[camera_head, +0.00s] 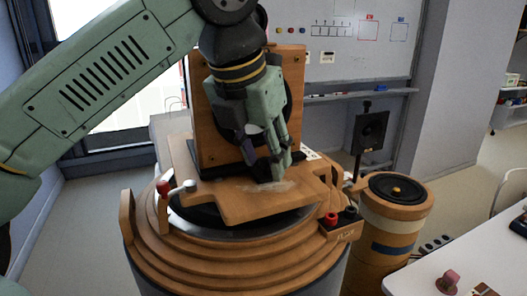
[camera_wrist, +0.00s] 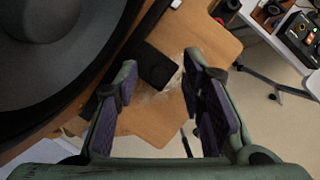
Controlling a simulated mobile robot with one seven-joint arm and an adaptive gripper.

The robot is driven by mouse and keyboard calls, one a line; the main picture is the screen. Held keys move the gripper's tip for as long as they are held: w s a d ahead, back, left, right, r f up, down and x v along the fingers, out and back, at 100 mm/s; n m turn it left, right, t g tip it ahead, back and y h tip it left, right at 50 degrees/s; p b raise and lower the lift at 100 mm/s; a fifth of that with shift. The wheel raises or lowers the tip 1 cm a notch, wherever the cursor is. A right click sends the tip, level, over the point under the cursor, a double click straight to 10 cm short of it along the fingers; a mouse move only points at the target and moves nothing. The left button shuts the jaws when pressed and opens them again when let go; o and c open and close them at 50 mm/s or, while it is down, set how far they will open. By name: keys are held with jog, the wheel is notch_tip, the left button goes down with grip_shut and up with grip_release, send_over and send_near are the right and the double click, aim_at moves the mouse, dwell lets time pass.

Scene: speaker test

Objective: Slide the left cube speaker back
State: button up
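A wooden cube speaker (camera_head: 204,110) with a large round black driver stands upright on a wooden board (camera_head: 250,207) atop a round stepped wooden stand (camera_head: 150,232). My gripper (camera_head: 264,160) points down in front of the speaker and hides much of its front. In the wrist view the speaker's dark cone (camera_wrist: 45,55) fills the upper left. My gripper (camera_wrist: 160,75) is open there, its two purple-padded fingers apart. A small black block (camera_wrist: 156,66) shows between the fingertips, over the board; I cannot tell whether they touch it. No second cube speaker is clear.
A red-tipped lever (camera_head: 165,187) sits at the stand's left, and a small box with red and black knobs (camera_head: 342,228) at its right. A wooden cylinder (camera_head: 393,222) stands close right. A white table (camera_head: 450,265) is at the lower right. A black speaker on a pole (camera_head: 370,130) stands behind.

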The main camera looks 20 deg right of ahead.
grip_shut()
dwell(0.4)
dwell(0.4)
